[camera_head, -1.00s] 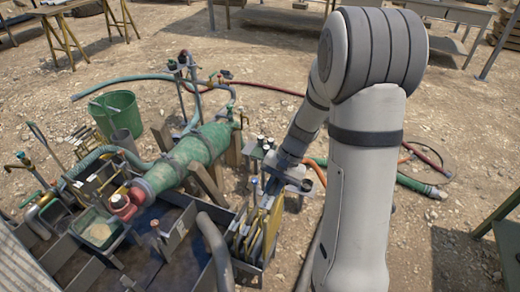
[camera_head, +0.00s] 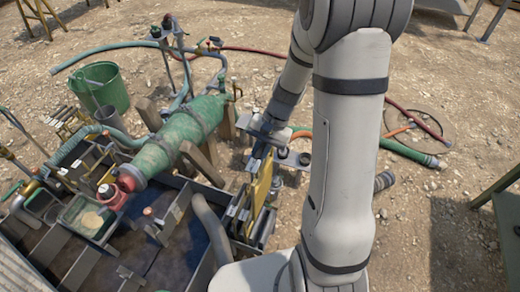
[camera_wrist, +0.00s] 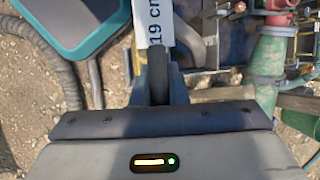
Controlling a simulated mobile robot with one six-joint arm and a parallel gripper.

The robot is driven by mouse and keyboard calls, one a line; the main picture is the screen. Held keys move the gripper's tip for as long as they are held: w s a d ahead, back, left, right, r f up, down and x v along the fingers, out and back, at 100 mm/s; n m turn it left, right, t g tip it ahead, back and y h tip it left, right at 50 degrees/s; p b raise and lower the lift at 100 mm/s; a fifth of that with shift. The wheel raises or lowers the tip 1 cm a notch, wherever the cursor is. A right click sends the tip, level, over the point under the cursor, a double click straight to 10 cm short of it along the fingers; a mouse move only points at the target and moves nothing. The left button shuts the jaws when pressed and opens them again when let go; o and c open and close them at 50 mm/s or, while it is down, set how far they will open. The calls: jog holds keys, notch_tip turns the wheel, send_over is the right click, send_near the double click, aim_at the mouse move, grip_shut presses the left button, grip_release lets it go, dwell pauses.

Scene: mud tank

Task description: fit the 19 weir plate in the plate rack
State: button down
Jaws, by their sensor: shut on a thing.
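The 19 weir plate shows in the wrist view by its white strip (camera_wrist: 142,24) marked "19 cm". My gripper (camera_wrist: 158,88) is shut on its near end. In the head view my gripper (camera_head: 262,148) is above the plate rack (camera_head: 240,238) at the right side of the tank. A yellow plate (camera_head: 260,190) stands upright below the gripper; I cannot tell from the head view whether it is the held one. The held plate's far end is out of the wrist view, and my arm hides part of the area right of the rack.
The dark tank (camera_head: 190,258) with its dividers lies left of the rack. A green pipe body (camera_head: 180,138) and a thick grey hose (camera_head: 212,230) are close by. A small stand (camera_head: 295,158) is behind the gripper. A green bucket (camera_head: 100,85) stands far left.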

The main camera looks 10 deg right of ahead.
jog(key=b, duration=1.4)
send_over(260, 200)
notch_tip(260, 200, down, 19)
jog(key=shift+r, duration=0.15)
jog(key=shift+f+b, duration=2.35)
jog(key=shift+f, duration=0.9)
jog(key=shift+f+b, duration=2.3)
jog(key=shift+f, duration=0.6)
